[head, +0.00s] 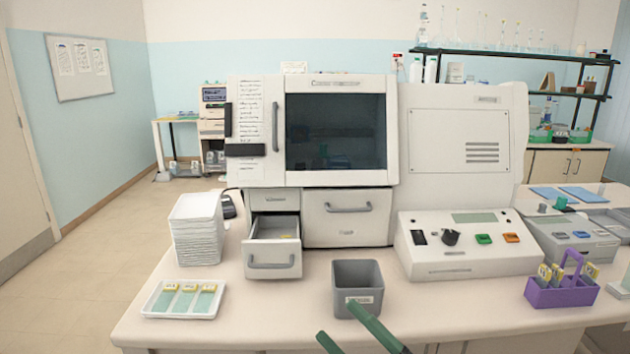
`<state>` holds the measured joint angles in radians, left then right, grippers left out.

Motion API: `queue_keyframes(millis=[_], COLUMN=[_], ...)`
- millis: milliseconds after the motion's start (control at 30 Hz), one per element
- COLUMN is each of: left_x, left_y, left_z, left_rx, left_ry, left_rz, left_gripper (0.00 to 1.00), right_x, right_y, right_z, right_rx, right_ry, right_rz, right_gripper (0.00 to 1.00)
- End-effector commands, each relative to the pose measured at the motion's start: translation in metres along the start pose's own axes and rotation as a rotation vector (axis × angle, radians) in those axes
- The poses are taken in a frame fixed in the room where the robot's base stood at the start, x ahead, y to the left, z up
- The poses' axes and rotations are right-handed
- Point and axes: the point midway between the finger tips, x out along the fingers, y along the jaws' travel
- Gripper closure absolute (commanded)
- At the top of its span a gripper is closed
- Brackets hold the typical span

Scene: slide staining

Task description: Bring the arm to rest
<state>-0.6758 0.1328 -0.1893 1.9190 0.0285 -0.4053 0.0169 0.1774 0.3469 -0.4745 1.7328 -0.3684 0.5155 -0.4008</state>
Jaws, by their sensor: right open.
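My right gripper (337,320) comes in at the bottom middle with two green fingers spread apart and nothing between them. One fingertip overlaps the lower front of a grey square bin (350,281) in the picture; I cannot tell whether they touch. The rest of the right arm is out of the picture. My left gripper is not in view.
A white staining machine (435,215) stands behind, with a small drawer (272,263) pulled open. A slide tray (151,303) and stacked white trays (197,238) are at left. A purple carrier (560,297) is at right. Bench front (250,325) is clear.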

Motion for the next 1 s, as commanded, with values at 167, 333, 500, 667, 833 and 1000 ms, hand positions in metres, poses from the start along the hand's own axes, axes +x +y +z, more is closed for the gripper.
queue_keyframes(millis=[167,333,500,667,833,1000], left_x=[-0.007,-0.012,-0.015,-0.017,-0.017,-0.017], left_y=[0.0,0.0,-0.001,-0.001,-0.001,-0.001], left_z=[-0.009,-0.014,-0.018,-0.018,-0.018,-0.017], left_rx=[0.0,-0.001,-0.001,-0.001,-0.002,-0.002], left_ry=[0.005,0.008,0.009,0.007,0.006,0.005], left_rz=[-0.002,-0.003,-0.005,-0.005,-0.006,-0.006], left_gripper=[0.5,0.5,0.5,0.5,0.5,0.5], right_x=[-0.077,-0.181,-0.279,-0.332,-0.348,-0.348], right_y=[-0.059,-0.123,-0.17,-0.19,-0.196,-0.196], right_z=[0.039,0.042,0.011,-0.018,-0.029,-0.029], right_rx=[0.4,0.762,1.036,1.17,1.21,1.209], right_ry=[-0.442,-0.874,-1.235,-1.432,-1.495,-1.494], right_rz=[-0.05,-0.093,-0.118,-0.128,-0.131,-0.132], right_gripper=[0.09,0.09,0.09,0.09,0.09,0.09])
